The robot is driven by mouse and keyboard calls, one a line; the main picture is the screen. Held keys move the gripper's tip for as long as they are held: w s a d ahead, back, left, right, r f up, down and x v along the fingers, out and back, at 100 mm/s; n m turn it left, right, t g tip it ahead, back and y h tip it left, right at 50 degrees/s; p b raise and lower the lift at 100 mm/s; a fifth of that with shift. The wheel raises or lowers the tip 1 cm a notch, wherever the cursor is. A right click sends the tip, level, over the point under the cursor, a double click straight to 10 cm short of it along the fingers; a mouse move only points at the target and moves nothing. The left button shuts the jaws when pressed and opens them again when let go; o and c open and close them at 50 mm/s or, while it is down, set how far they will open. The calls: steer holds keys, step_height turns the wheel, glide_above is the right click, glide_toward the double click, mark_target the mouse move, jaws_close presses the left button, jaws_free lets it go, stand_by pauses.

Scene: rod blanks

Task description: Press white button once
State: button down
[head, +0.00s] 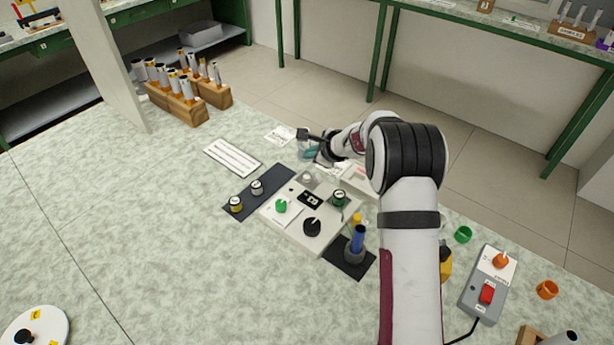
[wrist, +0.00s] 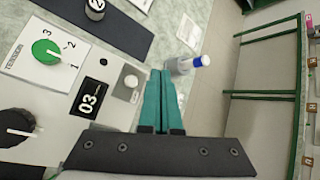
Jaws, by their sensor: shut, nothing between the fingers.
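In the head view my gripper (head: 312,154) is by the panel's far end, partly hidden by my arm. I cannot tell its height above the panel.
The panel also bears a display (wrist: 88,100) reading 03, a green knob (wrist: 45,50) and a black knob (wrist: 15,130). A pale cylinder with a blue band (wrist: 190,64) stands beyond the fingertips. A dark mat (head: 271,187) with two small cylinders lies left of the panel.

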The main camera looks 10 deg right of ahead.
steer(key=shift+f, duration=2.75)
steer(key=shift+f, duration=0.4)
steer(key=shift+f, duration=0.5)
steer(key=shift+r, duration=0.1)
stand_by(0.5)
steer(key=shift+r, duration=0.85)
steer(key=shift+r, duration=2.5)
